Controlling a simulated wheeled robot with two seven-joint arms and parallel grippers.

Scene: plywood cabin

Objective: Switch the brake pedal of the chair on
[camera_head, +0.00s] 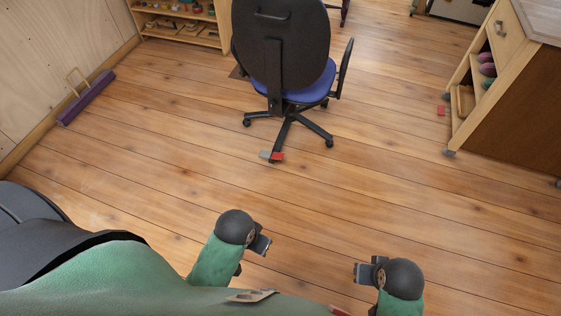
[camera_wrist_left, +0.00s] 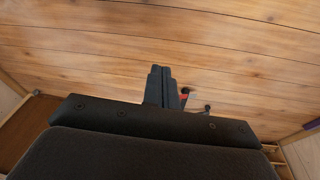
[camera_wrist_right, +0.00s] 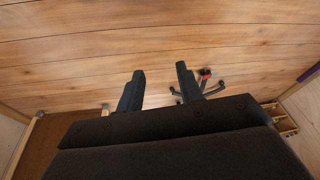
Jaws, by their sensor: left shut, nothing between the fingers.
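The office chair (camera_head: 281,40) with a black back and blue seat stands ahead of me, its back towards me. Its brake pedal (camera_head: 277,156), red and grey, sits at the end of the base leg closest to me. The red part also shows in the left wrist view (camera_wrist_left: 186,91) and the right wrist view (camera_wrist_right: 205,73). My left gripper (camera_head: 264,244) is shut and empty, in the air well short of the pedal. My right gripper (camera_head: 361,272) hangs to its right; the right wrist view shows its fingers (camera_wrist_right: 160,80) apart with nothing between.
A shelf unit (camera_head: 180,25) is at the back left. A purple bar (camera_head: 87,98) lies along the left wall. The floor (camera_head: 330,190) before the chair is clear.

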